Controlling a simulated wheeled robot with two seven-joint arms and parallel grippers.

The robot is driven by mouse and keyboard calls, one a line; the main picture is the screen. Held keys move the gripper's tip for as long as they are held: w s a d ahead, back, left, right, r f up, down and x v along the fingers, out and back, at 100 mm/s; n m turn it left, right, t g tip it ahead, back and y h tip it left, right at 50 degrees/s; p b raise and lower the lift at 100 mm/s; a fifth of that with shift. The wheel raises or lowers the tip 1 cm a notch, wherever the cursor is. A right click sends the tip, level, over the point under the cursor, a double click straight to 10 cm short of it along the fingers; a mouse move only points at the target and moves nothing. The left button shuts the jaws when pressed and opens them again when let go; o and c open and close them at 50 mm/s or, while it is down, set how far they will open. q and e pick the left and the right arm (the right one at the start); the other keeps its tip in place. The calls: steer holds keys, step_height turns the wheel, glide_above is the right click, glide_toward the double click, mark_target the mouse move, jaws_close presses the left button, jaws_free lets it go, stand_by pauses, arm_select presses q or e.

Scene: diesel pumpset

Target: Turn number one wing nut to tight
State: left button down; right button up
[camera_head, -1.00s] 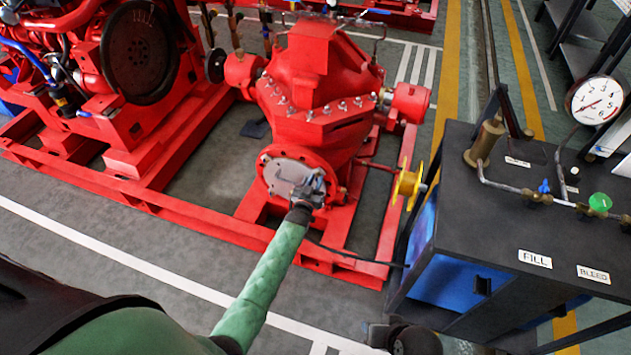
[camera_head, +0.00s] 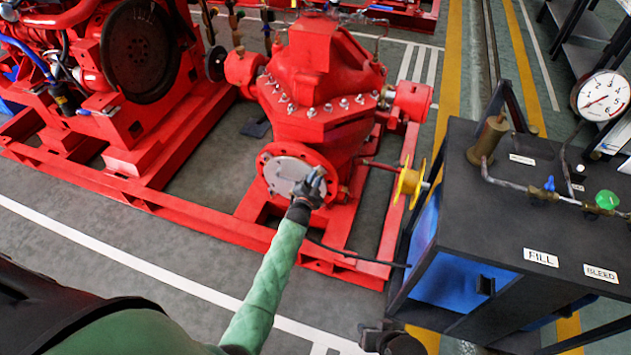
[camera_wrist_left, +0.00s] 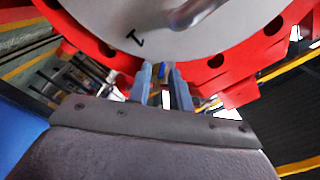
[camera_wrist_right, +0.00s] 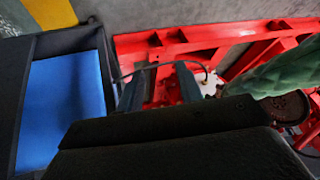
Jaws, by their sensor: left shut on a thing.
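The round grey cover plate (camera_head: 284,172) sits on the red flange at the front of the pump. In the left wrist view the plate (camera_wrist_left: 105,20) fills the top, with a dark mark like a "1" and a grey handle (camera_wrist_left: 192,12). My left gripper (camera_head: 314,180) is at the plate's right edge. In the left wrist view its fingers (camera_wrist_left: 162,75) are close together on a small piece at the rim, apparently the number one wing nut (camera_wrist_left: 162,71), mostly hidden between them. My right gripper (camera_wrist_right: 160,85) is open and empty, low beside the bench.
A black bench (camera_head: 535,195) with FILL and BLEED labels, valves and a pressure gauge (camera_head: 603,95) stands at right. A yellow wheel (camera_head: 409,183) lies between pump and bench. The red base frame (camera_head: 330,262) runs below the pump.

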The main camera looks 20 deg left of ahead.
arm_select(q)
steer(key=shift+m+b, duration=1.75)
steer(key=shift+m, duration=1.95)
arm_select(e)
step_height(320, 180, down, 16)
steer(key=t, duration=0.1)
steer(key=shift+s+a+r+t, duration=0.2)
steer(key=shift+a+r+t, duration=0.05)
steer(key=shift+t, duration=0.05)
arm_select(q)
steer(key=c, duration=1.6)
jaws_free()
steer(key=shift+s, duration=0.1)
